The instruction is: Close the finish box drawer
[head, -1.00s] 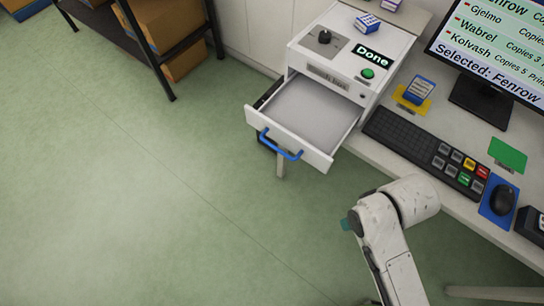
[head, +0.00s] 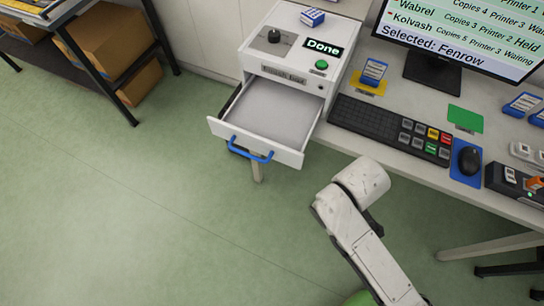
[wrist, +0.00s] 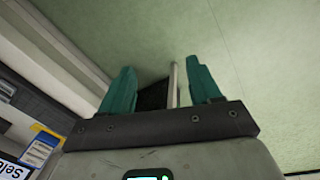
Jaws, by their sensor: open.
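The finish box (head: 290,58) is a white cabinet at the desk's left end, with a lit "Done" sign (head: 322,47). Its drawer (head: 262,112) is pulled out towards me over the floor and looks empty inside. A blue handle (head: 249,151) is on its front panel. My arm is to the right of the drawer and below it in the head view, apart from the handle; my gripper is hidden there. In the wrist view my gripper (wrist: 160,68) shows two teal fingers spread apart, with nothing held between them. The handle cannot be made out in that view.
The desk carries a keyboard (head: 390,130), a monitor (head: 460,38), a mouse (head: 469,160) and a blue box on a yellow card (head: 369,86). A dark shelf with cardboard boxes (head: 110,45) stands at the left. The green floor before the drawer is clear.

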